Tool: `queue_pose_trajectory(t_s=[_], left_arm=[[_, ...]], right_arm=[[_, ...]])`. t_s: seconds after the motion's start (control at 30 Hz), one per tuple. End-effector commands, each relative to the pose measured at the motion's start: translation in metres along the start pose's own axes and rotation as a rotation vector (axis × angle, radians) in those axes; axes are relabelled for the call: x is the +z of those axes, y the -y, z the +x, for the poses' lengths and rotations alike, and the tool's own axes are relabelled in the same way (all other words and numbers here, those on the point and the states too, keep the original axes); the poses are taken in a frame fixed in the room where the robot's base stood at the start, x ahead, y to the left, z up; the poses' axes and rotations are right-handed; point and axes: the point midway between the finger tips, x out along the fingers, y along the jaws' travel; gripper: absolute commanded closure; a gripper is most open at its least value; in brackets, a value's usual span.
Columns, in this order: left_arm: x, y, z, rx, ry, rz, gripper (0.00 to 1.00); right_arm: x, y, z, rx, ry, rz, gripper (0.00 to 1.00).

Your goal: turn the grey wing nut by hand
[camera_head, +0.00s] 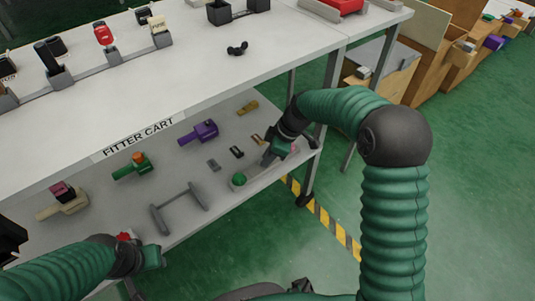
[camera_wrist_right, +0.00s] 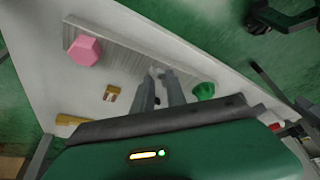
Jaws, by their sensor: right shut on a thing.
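My right gripper (camera_head: 264,161) reaches onto the right end of the lower shelf of the cart. In the right wrist view its two grey fingers (camera_wrist_right: 158,74) are shut on a small grey piece at their tips, which I take for the grey wing nut (camera_wrist_right: 158,71). The fingers hide most of it, so its wings and angle are unclear. It sits at a grey ribbed strip (camera_wrist_right: 118,43), between a pink hexagonal knob (camera_wrist_right: 84,50) and a green knob (camera_wrist_right: 204,91). The green knob also shows in the head view (camera_head: 239,179). My left gripper (camera_head: 152,257) is low at the left, its fingers not discernible.
The upper shelf (camera_head: 200,75) overhangs the lower one and carries a black winged knob (camera_head: 237,48) and several fixtures. A purple fixture (camera_head: 199,132), a green fixture with an orange top (camera_head: 135,166) and a grey handle bar (camera_head: 180,208) stand on the lower shelf. Green floor lies open at right.

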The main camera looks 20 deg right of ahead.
Motion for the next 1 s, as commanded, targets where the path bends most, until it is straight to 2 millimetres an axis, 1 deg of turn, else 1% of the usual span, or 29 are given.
queue_pose_trajectory(t_s=[0.03,0.37,0.57,0.77,1.0], left_arm=[[-0.002,0.0,-0.009,0.0,0.0,0.0,0.64],[-0.011,0.0,-0.045,0.0,0.0,0.0,0.64],[-0.016,0.0,-0.069,0.0,0.0,0.0,0.64],[-0.023,0.0,-0.098,0.0,0.0,0.0,0.64],[-0.032,0.0,-0.137,0.0,0.0,0.0,0.64]], right_arm=[[0.0,0.001,-0.005,0.013,0.003,0.035,1.0],[-0.001,0.003,-0.006,0.131,0.004,0.318,1.0],[-0.002,0.004,-0.006,0.204,0.004,0.493,1.0],[-0.003,0.006,-0.006,0.276,0.006,0.667,1.0],[-0.005,0.007,-0.007,0.365,0.006,0.876,1.0]])
